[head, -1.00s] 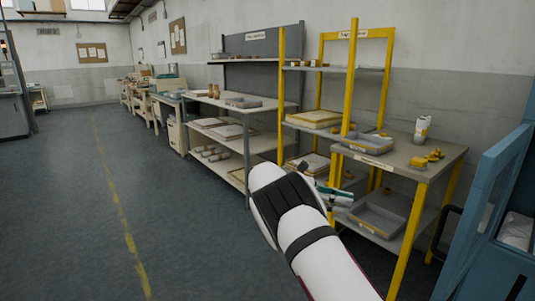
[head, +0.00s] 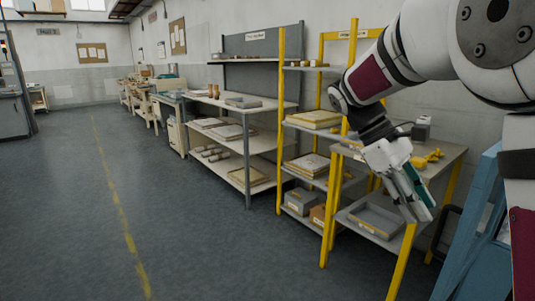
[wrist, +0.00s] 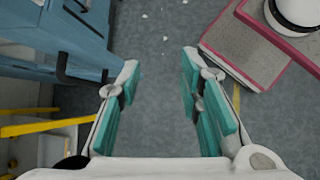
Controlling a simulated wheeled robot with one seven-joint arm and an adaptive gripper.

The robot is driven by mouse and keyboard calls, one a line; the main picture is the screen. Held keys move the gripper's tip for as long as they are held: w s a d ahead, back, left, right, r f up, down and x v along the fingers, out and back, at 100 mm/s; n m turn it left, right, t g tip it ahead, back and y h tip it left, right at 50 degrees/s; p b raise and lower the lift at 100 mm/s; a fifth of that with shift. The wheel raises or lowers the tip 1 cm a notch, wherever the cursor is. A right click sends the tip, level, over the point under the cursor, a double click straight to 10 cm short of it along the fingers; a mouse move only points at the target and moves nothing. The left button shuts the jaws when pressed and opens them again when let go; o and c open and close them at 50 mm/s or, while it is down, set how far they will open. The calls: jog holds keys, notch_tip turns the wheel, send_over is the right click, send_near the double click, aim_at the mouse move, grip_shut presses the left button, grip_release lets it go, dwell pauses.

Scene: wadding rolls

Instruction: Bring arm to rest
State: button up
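My gripper (head: 424,208) hangs at the right in the head view, fingers pointing down, in front of the yellow-legged table (head: 455,158). In the wrist view my gripper (wrist: 160,70) has its two teal-padded fingers wide apart. Nothing is between them; only the floor (wrist: 158,115) shows there. My arm is folded high at the right of the head view and hides part of the table and the wall.
A blue cabinet (head: 478,215) stands close at the right; it also shows in the wrist view (wrist: 70,38). A grey tray (head: 375,220) lies on the table's lower shelf. A yellow rack (head: 280,120) and grey shelving (head: 247,160) line the wall. The floor at left is clear.

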jog(key=s+a+f+m+t+y, duration=0.2)
jog(key=s+a+m, duration=0.1)
jog(key=s, duration=0.6)
jog(key=s+a+f+m+t+y, duration=0.2)
jog(key=s+a, duration=0.1)
jog(key=s, duration=0.6)
jog(key=s+a+f+m+t+y, duration=0.2)
jog(key=s+m, duration=0.1)
jog(key=s, duration=0.6)
notch_tip(320, 180, up, 18)
jog(key=t+p, duration=0.3)
jog(key=p, duration=1.3)
jog(key=shift+s+a+f, duration=0.15)
jog(key=shift+s+a, duration=0.05)
jog(key=shift+a, duration=0.05)
jog(key=shift+d, duration=0.1)
